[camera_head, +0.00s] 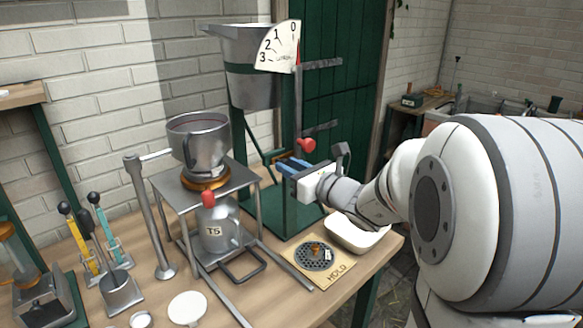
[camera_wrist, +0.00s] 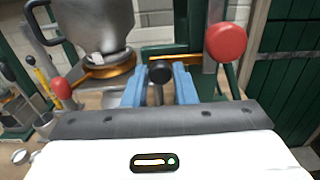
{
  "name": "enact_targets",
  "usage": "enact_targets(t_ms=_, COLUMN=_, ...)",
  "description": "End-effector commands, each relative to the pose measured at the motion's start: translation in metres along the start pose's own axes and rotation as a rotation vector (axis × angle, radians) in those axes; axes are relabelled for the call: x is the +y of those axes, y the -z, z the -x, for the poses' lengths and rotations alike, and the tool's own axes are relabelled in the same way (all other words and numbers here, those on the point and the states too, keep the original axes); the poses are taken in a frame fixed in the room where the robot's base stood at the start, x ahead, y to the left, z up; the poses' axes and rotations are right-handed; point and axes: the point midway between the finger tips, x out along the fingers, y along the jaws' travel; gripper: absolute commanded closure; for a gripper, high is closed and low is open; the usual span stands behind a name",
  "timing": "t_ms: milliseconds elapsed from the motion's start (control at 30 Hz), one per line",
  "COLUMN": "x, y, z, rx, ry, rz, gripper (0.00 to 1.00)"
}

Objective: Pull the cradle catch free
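My gripper (camera_wrist: 160,68) has two blue fingers that stand apart on either side of a black round knob (camera_wrist: 160,72) on a thin grey stem. The knob fills most of the gap at the fingertips; I cannot tell whether the fingers press on it. This knob seems to be the cradle catch, but no label shows. In the head view my gripper (camera_head: 284,167) reaches left to the green stand (camera_head: 290,215), just below a red ball knob (camera_head: 305,145). The black knob is hidden there. The red knob (camera_wrist: 226,42) stands right of the fingers in the wrist view.
A grey hopper with a dial (camera_head: 277,47) hangs above. A steel pot (camera_head: 198,138) stands on a metal table to the left, with a T5 canister (camera_head: 217,228) below.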

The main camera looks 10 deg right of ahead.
Motion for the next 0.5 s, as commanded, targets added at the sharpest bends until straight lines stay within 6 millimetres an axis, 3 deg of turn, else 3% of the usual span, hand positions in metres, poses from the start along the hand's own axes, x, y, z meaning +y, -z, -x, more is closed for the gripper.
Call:
enact_targets(t_ms=300, x=0.0001, y=-0.0001, z=0.0001, rx=0.0, ry=0.0, rz=0.0, gripper=1.0)
enact_targets(t_ms=500, x=0.0001, y=-0.0001, z=0.0001, rx=0.0, ry=0.0, rz=0.0, gripper=1.0)
